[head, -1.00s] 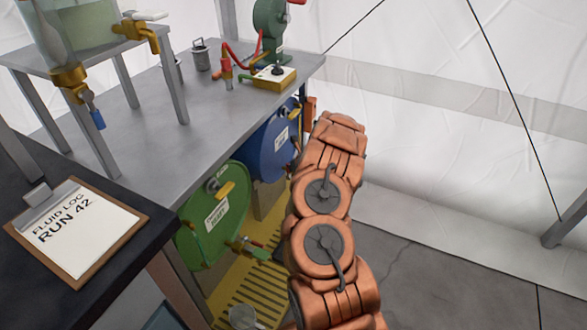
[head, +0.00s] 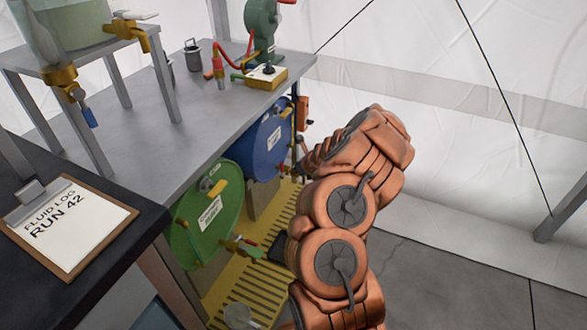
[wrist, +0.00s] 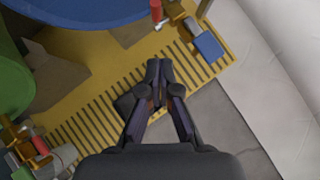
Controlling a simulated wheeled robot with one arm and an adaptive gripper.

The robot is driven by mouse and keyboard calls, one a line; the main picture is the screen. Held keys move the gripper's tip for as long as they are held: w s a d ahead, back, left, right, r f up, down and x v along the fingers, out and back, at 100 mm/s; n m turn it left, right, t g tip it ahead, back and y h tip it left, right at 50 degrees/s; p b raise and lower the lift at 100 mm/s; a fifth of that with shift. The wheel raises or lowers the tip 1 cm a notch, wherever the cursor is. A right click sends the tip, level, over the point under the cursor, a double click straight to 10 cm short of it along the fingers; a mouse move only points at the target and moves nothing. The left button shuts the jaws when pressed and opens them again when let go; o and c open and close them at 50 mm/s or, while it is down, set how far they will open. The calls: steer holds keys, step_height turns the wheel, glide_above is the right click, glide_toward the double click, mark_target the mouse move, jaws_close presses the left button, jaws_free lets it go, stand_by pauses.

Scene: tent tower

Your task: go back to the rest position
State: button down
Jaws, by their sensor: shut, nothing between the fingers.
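My gripper (wrist: 158,75) shows in the wrist view, with its dark fingers together and nothing between them. It hangs over the edge of the yellow slatted platform (wrist: 100,95) and the grey floor, apart from the drums. In the head view my orange arm rises at the centre right and bends over toward the drums; the gripper's fingertips are hard to make out there.
A green drum (head: 205,215) and a blue drum (head: 265,140) lie under the grey bench (head: 150,105), their taps facing my arm. A clipboard (head: 70,225) lies on the dark table at left. Clear floor (head: 450,265) and a white tent wall are at right.

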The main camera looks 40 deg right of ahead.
steer(key=shift+v, duration=1.55)
